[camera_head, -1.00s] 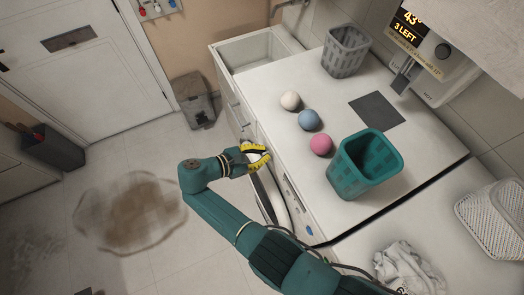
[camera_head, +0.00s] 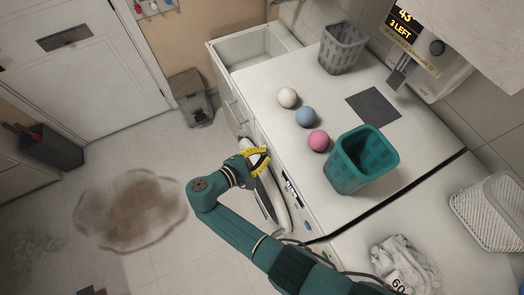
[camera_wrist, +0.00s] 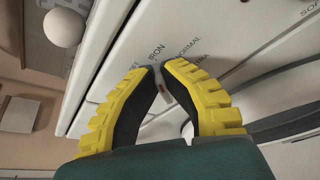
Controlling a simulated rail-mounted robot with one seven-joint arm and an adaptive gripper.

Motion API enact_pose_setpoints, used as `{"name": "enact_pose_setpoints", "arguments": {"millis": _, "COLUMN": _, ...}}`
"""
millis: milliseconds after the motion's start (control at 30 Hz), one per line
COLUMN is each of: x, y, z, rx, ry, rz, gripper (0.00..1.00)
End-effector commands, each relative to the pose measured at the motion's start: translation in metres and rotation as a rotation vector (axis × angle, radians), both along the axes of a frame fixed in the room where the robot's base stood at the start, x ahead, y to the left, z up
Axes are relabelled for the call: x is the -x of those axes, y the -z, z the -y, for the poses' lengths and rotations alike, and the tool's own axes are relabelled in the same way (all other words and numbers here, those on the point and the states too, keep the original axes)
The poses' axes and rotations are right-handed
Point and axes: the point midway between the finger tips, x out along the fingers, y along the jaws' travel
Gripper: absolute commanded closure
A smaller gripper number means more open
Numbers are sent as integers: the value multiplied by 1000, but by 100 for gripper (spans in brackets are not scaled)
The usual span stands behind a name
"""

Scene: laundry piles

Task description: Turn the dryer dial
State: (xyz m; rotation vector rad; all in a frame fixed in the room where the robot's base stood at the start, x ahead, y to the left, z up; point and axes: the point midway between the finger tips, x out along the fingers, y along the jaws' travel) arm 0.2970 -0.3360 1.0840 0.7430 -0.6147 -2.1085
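The dryer (camera_head: 279,208) is the white machine under the counter, with its front facing left in the head view. In the wrist view, its control panel (camera_wrist: 230,45) shows printed labels including IRON and NORMAL. The dial (camera_wrist: 158,78) is a small grey part with a red mark beneath these labels, largely hidden between my fingertips. My gripper (camera_head: 263,158), with yellow ribbed fingers, is at the dryer's upper front edge. In the wrist view, my gripper (camera_wrist: 158,68) has its fingertips close together around the dial area. I cannot tell whether they press on the dial.
A grey basket (camera_head: 342,48) is behind. Crumpled cloth (camera_head: 402,264) lies at lower right.

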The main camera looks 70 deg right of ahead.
Motion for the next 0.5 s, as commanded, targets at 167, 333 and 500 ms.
{"name": "enact_pose_setpoints", "arguments": {"millis": 167, "x": 2, "y": 2, "z": 0, "rx": 0, "ry": 2, "rz": 0, "gripper": 100}}
{"name": "enact_pose_setpoints", "arguments": {"millis": 333, "x": 2, "y": 2, "z": 0, "rx": 0, "ry": 1, "rz": 0, "gripper": 100}}
{"name": "enact_pose_setpoints", "arguments": {"millis": 500, "x": 2, "y": 2, "z": 0, "rx": 0, "ry": 1, "rz": 0, "gripper": 69}}
